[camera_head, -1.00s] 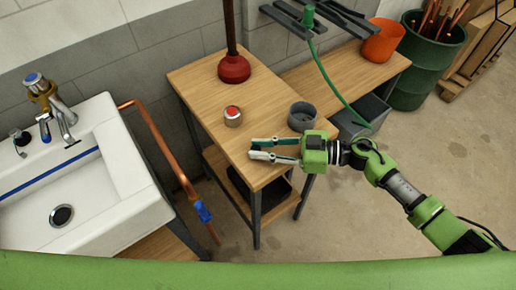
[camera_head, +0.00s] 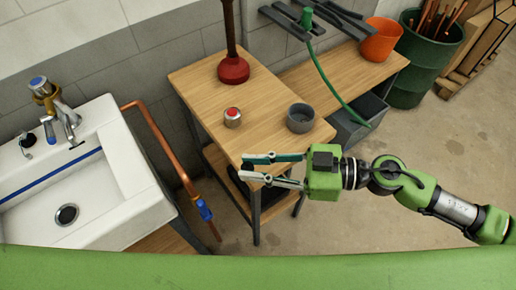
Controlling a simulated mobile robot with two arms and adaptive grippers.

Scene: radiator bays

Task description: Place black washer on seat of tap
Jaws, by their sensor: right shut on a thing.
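My right gripper (camera_head: 244,167) is in front of the wooden bench's near edge, its two fingers pointing left. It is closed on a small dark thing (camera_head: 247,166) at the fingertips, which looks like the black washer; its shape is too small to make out. The chrome and brass tap (camera_head: 66,117) with a blue-topped handle stands at the back of the white sink at far left, well away from the gripper. A low dark and chrome fitting (camera_head: 27,140) sits beside it on the sink rim. I cannot make out the seat. My left gripper is not in view.
On the bench (camera_head: 195,85) stand a red-topped chrome piece (camera_head: 232,117), a grey round dish (camera_head: 300,118) and a red plunger (camera_head: 233,71). A copper pipe (camera_head: 160,140) runs between sink (camera_head: 110,200) and bench. An orange bucket (camera_head: 382,41) stands at the back right.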

